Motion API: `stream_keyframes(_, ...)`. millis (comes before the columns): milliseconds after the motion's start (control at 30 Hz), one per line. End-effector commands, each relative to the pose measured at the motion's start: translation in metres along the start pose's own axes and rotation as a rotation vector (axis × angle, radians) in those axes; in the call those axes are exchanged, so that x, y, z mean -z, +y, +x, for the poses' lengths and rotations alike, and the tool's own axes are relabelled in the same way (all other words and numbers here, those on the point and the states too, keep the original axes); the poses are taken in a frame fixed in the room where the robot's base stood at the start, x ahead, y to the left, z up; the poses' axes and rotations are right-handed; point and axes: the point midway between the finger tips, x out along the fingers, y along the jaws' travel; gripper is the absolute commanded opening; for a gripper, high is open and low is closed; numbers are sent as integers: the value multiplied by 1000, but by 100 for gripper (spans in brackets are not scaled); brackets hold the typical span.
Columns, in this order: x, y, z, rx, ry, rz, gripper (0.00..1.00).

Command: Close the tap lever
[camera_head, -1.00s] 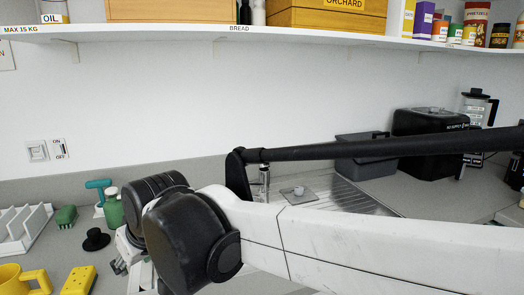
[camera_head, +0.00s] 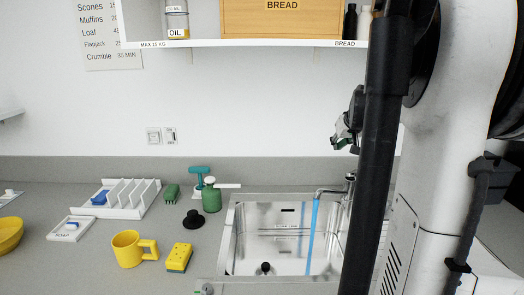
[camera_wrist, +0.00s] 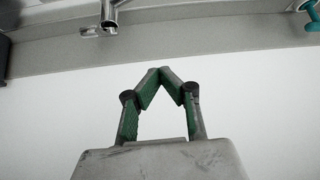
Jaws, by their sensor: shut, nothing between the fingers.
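The chrome tap (camera_head: 334,190) stands at the back right of the sink, and a blue stream of water (camera_head: 312,235) runs from its spout into the basin. In the head view I cannot clearly make out its lever beside my arm. Part of the tap also shows at the top edge of the wrist view (camera_wrist: 109,20), cut off. My gripper (camera_head: 340,142) is up in front of the white wall, above the tap and apart from it. In the wrist view its green-padded fingertips (camera_wrist: 158,70) meet, with nothing between them.
The steel sink (camera_head: 234,235) is set in the grey counter (camera_head: 110,270). Left of it are a yellow mug (camera_head: 128,249), a yellow sponge (camera_head: 178,258), a black plug (camera_head: 193,219), a green bottle (camera_head: 211,197) and a white rack (camera_head: 125,211). A shelf (camera_head: 210,43) overhangs the wall. My arm covers the right side.

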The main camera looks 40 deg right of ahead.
Motion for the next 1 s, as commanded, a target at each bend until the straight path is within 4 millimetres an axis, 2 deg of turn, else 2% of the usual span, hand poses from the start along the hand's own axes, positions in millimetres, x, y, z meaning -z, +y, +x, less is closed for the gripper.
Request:
stream_keyframes(33,6,31,-1,-18,1,22,0)
stream_keyframes(100,10,63,1,-33,2,43,0)
stream_keyframes(200,11,95,3,-48,4,62,0)
stream_keyframes(300,10,111,4,-56,4,71,0)
stream_keyframes(467,10,116,12,-57,5,73,0)
stream_keyframes(567,10,116,24,-57,5,73,0)
stream_keyframes(1000,11,120,95,-57,5,73,0)
